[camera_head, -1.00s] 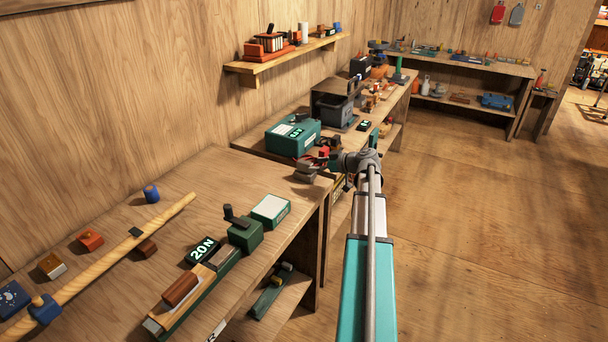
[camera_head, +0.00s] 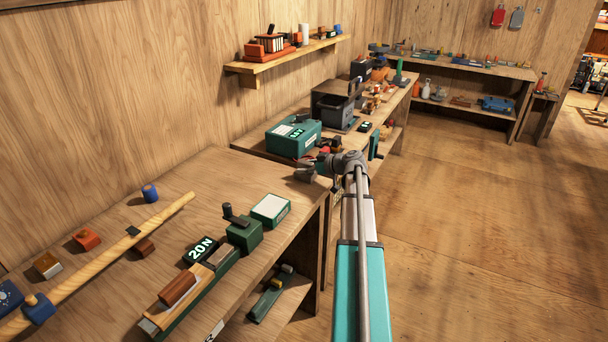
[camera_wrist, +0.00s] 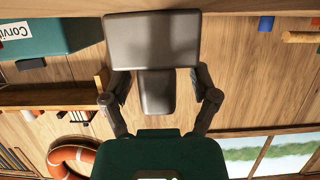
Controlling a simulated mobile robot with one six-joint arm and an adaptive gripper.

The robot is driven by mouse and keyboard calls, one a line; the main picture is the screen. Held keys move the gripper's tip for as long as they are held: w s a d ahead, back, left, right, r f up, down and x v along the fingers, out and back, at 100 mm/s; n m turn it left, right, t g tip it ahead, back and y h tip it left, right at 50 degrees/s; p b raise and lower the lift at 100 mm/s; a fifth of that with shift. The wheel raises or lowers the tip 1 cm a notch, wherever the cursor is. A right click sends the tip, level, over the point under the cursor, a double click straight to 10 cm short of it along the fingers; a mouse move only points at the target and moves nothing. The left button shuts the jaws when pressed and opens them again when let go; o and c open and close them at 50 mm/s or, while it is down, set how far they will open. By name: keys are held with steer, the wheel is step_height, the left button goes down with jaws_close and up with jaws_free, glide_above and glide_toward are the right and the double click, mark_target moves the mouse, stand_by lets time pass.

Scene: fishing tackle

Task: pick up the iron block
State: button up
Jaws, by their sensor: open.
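The iron block (camera_head: 304,174) is a dark grey piece at the far right corner of the near bench. In the wrist view it is a smooth grey shape (camera_wrist: 152,38), with a wide part at the top and a narrower part below. My gripper (camera_wrist: 157,76) is open, with one finger on each side of the narrower part. Gaps show between that part and the fingers, and the wide part lies at or past the fingertips. In the head view my gripper's fingers are small and hard to make out beside the block.
The near bench (camera_head: 100,220) carries a long wooden rod (camera_head: 110,257), a green box marked 20N (camera_head: 199,250) and a white-topped green box (camera_head: 271,209). A teal box (camera_head: 293,138) stands on the bench behind. The floor to the right is clear.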

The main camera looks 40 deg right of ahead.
mark_target(306, 162)
jaws_close()
stand_by(0.3)
steer(key=shift+r, duration=0.15)
stand_by(0.3)
step_height(306, 162, up, 3)
steer(key=p, duration=0.3)
steer(key=s+d+r+p, duration=0.1)
steer(key=s+r+p, duration=0.8)
steer(key=s, duration=0.5)
steer(key=shift+d+r+p, duration=0.25)
steer(key=shift+r+p, duration=0.1)
steer(key=shift+p, duration=0.15)
